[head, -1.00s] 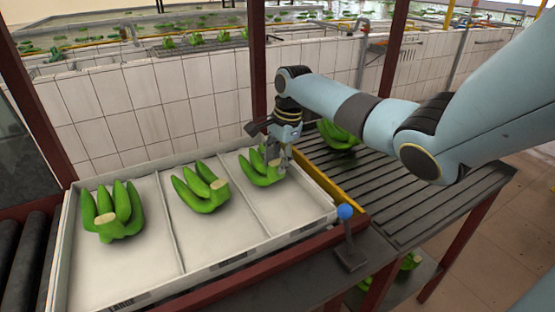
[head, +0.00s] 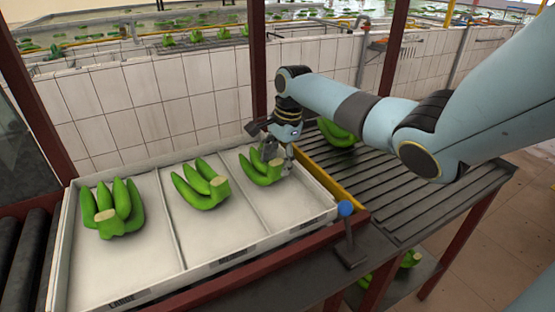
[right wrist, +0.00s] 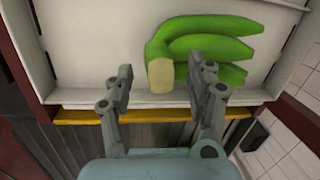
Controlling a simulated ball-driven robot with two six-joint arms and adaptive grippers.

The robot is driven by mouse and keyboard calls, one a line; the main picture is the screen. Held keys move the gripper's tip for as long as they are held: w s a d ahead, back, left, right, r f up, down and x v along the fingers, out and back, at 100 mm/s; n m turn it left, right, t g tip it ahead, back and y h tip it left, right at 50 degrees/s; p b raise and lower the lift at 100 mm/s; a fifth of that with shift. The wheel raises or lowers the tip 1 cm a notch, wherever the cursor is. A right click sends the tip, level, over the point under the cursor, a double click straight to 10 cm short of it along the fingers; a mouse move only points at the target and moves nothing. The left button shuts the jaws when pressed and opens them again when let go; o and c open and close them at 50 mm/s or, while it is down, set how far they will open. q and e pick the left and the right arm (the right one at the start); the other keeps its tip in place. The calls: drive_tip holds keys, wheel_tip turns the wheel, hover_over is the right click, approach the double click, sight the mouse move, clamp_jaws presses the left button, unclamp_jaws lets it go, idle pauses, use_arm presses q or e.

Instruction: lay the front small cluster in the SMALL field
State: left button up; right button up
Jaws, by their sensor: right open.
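A small green banana cluster (head: 258,170) lies in the right-hand field (head: 292,207) of the white tray, its pale cut crown towards the slatted table. My right gripper (head: 280,153) is open just above and beside the crown. In the right wrist view the cluster (right wrist: 210,45) lies on the tray floor, with its crown between the two spread fingertips (right wrist: 161,84). A medium cluster (head: 201,186) lies in the middle field and a large cluster (head: 120,207) in the left field, marked LARGE. My left gripper is not in view.
Another green cluster (head: 338,134) is on the slatted table (head: 420,185), partly hidden by my right arm. A yellow rail (head: 328,180) runs between table and tray. A blue-knobbed lever (head: 346,209) stands at the front. A red post (head: 257,75) rises behind the tray.

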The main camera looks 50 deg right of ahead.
drive_tip(key=shift+r, duration=0.1)
wheel_tip(320, 180, up, 12)
drive_tip(key=s, duration=0.1)
drive_tip(key=shift+s+d, duration=0.4)
drive_tip(key=shift+d, duration=0.05)
drive_tip(key=shift+s+f, duration=0.1)
drive_tip(key=shift+f, duration=0.15)
